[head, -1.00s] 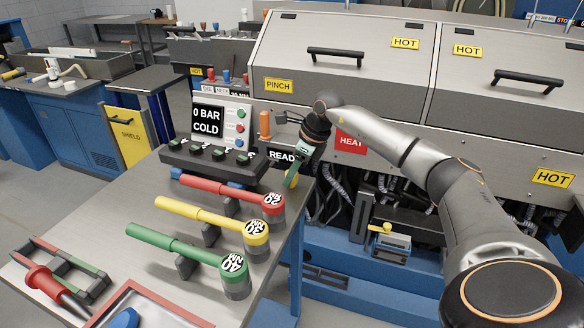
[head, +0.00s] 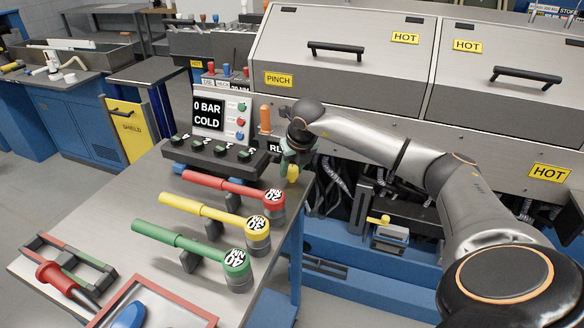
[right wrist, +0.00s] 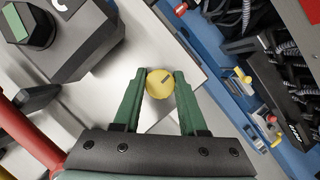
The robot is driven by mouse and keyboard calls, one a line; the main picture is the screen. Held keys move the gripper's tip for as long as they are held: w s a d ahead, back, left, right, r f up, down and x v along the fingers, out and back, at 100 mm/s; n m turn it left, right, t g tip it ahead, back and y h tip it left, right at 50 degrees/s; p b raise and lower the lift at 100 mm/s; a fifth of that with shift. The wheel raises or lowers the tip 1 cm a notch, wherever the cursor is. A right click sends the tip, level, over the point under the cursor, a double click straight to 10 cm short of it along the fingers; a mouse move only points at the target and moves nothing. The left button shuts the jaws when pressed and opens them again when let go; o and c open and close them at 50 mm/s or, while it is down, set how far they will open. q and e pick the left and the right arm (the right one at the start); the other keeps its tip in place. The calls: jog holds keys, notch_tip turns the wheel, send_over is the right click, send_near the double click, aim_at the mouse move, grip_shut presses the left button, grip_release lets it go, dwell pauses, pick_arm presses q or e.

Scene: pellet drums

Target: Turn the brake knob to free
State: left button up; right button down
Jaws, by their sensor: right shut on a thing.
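The yellow round knob (right wrist: 160,84) stands at the corner of the grey bench top, with a short dark mark on its top face. In the head view a small part of the knob (head: 293,173) shows below my right gripper. My right gripper (head: 289,160) points down over it. In the right wrist view the two green fingers (right wrist: 159,90) are shut on the knob, one on each side. No lettering by the knob is readable, so I cannot tell its setting. My left gripper is not in view.
Red (head: 229,188), yellow (head: 212,213) and green (head: 188,245) torque wrenches lie on the bench left of the knob. A display panel (head: 208,115) and black button box (head: 210,158) stand behind. The machine with HOT labels (head: 405,38) is beyond. A red-handled tool (head: 62,279) lies at front left.

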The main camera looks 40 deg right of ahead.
jog(key=shift+m+h, duration=0.3)
jog(key=shift+m, duration=0.3)
jog(key=shift+c, duration=2.2)
grip_release()
jog(key=shift+r, duration=0.1)
jog(key=v, duration=1.2)
jog(key=shift+r+b, duration=0.25)
jog(key=shift+b, duration=0.05)
jog(key=shift+f, duration=0.1)
